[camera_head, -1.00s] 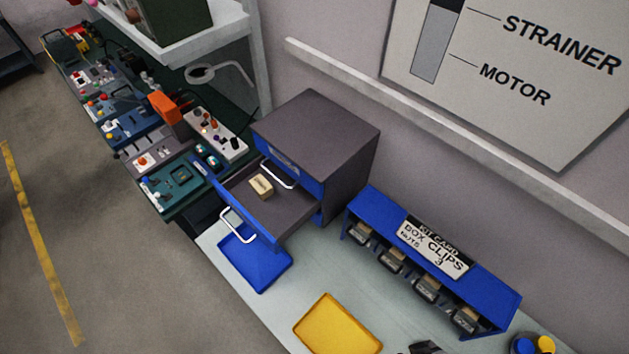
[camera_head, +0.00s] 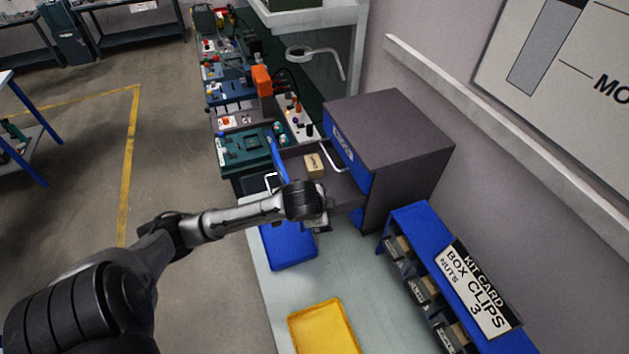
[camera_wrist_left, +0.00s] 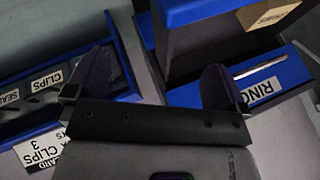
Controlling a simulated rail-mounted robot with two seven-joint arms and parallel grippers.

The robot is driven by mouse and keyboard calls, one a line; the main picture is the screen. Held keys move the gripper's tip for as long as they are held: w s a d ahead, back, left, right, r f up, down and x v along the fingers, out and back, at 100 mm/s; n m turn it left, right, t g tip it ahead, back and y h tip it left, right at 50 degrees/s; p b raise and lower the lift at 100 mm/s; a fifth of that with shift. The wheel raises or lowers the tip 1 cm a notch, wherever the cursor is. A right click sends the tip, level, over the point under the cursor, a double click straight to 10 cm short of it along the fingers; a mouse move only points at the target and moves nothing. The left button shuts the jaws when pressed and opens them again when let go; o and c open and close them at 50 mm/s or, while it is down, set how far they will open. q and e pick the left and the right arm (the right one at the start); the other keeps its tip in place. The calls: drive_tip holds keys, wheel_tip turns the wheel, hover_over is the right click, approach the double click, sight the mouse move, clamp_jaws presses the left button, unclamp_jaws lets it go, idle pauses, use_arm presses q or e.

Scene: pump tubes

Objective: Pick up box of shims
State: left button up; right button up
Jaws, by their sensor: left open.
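A small tan box (camera_head: 314,165), which I take to be the box of shims, sits inside the open drawer (camera_head: 342,190) of the grey cabinet. In the left wrist view a tan box with a dark label (camera_wrist_left: 268,14) shows at the top right edge. My left gripper (camera_head: 322,224) is in front of the open drawer, apart from the box, and partly hidden by its own wrist. In the left wrist view its two fingers (camera_wrist_left: 155,82) are spread with nothing between them. My right gripper is not in view.
The grey cabinet (camera_head: 390,135) stands behind the drawer. A blue tray (camera_head: 288,248) and yellow tray (camera_head: 324,328) lie on the bench. A blue rack (camera_head: 415,225) with several bins stands right. Test panels (camera_head: 246,150) line the bench beyond.

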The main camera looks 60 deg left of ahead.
use_arm(q)
drive_tip(key=w+a+r+b, duration=0.2)
drive_tip(key=w+a, duration=0.2)
drive_tip(key=a, duration=0.6)
drive_tip(key=n+g+h+b, duration=0.2)
drive_tip(key=h, duration=0.2)
approach(310, 163)
drive_tip(key=shift+t, duration=0.3)
drive_tip(key=x, duration=0.4)
drive_tip(key=shift+s+d+f, duration=0.15)
drive_tip(key=shift+f, duration=0.2)
drive_tip(key=p+x, duration=0.1)
drive_tip(key=x, duration=0.2)
drive_tip(key=shift+w+f, duration=0.2)
drive_tip(key=shift+w, duration=0.05)
drive_tip(key=shift+x, duration=0.85)
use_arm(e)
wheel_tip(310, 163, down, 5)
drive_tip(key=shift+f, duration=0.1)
use_arm(q)
drive_tip(key=shift+c, duration=0.3)
drive_tip(key=c, duration=0.8)
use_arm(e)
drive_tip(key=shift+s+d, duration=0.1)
use_arm(q)
drive_tip(key=shift+s, duration=0.1)
